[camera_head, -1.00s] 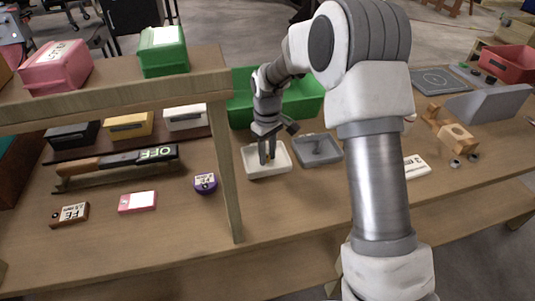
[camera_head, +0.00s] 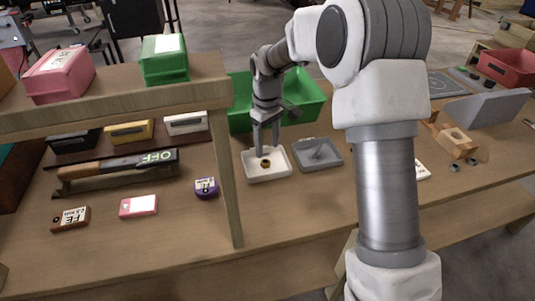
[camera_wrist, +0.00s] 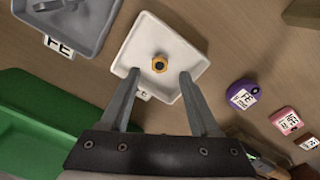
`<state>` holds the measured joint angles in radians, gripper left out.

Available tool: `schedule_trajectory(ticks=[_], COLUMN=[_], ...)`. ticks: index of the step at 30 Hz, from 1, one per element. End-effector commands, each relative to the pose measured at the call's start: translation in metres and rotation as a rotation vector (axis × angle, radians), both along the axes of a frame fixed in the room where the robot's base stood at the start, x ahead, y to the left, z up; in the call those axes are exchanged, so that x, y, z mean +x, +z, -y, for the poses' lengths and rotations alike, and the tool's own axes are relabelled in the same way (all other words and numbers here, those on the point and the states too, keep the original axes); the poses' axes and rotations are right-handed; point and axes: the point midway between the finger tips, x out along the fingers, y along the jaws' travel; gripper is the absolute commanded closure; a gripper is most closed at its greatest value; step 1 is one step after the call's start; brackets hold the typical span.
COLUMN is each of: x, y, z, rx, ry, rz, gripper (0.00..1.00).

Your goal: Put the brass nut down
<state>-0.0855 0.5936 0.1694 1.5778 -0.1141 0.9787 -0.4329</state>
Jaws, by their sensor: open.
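The brass nut (camera_head: 265,163) lies in the white tray (camera_head: 282,175) on the table. In the wrist view the nut (camera_wrist: 159,62) sits near the middle of the white tray (camera_wrist: 133,52), its dark hole facing up. My gripper (camera_head: 265,150) is above the tray with its fingers apart. In the wrist view my gripper (camera_wrist: 160,75) is open, with a finger on each side and nothing between them; the nut shows beyond the fingertips.
A grey tray (camera_head: 333,160) with a grey part in it stands right of the white tray. A green bin (camera_head: 304,110) is behind them. A wooden shelf post (camera_head: 227,170) rises to the left. A purple labelled item (camera_head: 205,187) lies beside the post.

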Motion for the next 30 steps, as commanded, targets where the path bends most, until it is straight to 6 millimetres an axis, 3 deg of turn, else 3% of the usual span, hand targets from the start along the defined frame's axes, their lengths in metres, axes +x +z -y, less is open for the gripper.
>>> schedule_trajectory(ticks=[1, 6, 20, 23, 30], x=[0.001, 0.0, -0.009, -0.024, -0.086], y=[0.014, 0.045, 0.079, 0.101, 0.157], z=[0.0, 0.0, 0.006, 0.015, 0.046], rx=[0.001, 0.001, -0.003, -0.006, 0.0], ry=[0.0, 0.001, -0.023, -0.066, -0.22], rz=[0.004, 0.003, 0.02, 0.056, 0.166], gripper=[0.38, 0.38, 0.38, 0.38, 0.38])
